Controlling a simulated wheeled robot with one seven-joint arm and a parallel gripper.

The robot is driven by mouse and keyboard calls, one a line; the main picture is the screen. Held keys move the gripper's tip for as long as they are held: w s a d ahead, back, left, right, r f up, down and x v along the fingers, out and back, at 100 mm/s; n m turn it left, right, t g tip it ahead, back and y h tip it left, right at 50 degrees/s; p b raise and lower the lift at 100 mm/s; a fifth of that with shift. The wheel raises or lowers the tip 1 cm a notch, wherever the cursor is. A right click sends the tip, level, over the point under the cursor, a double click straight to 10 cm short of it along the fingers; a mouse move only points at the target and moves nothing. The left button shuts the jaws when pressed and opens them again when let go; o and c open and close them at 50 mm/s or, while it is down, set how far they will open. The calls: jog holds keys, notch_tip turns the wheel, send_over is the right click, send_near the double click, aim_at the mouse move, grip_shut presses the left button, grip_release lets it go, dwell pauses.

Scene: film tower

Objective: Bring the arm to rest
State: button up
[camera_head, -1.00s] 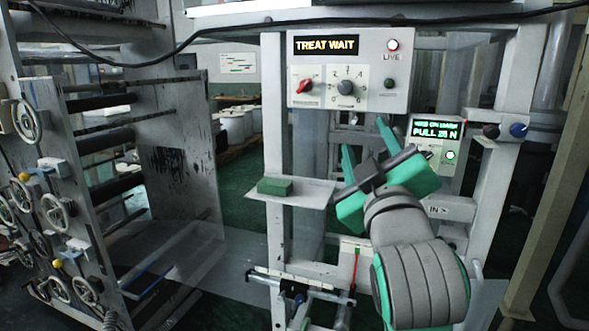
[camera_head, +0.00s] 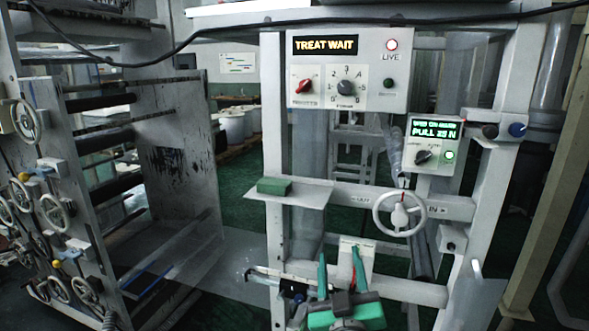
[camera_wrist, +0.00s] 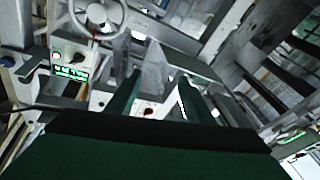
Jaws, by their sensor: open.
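My gripper (camera_head: 339,275) is low at the bottom centre of the head view, its two green fingers pointing up and apart. Nothing is between them. Most of my arm is below the head view's edge. The gripper overlaps a white panel with a red strip (camera_head: 357,256) in the head view; I cannot tell whether they touch.
A handwheel (camera_head: 399,213) stands right of centre, under a small box (camera_head: 434,144) reading "PULL 25 N". The upper control panel (camera_head: 347,70) reads "TREAT WAIT". A green block (camera_head: 274,186) lies on a shelf (camera_head: 310,195). A roller frame with handwheels (camera_head: 165,160) fills the left.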

jog(key=s+a+f+m+g, duration=0.1)
jog(key=s+a+f, duration=0.1)
jog(key=s+f, duration=0.5)
jog(key=s+a+f+m+g+h, duration=0.1)
jog(key=s+a+f, duration=0.15)
jog(key=f, duration=0.85)
jog(key=s+a+f+m, duration=0.2)
jog(key=s+f, duration=0.4)
jog(key=f, duration=0.3)
jog(key=s+a+f+g, duration=0.1)
jog(key=s+f, duration=0.2)
jog(key=s, duration=1)
jog(key=s+a+f+g+y, duration=0.1)
jog(key=s+f, duration=0.3)
jog(key=s, duration=1)
jog(key=shift+a+n+g+y, duration=0.3)
jog(key=shift+a+n, duration=0.1)
jog(key=shift+a, duration=0.1)
jog(key=shift+w, duration=0.1)
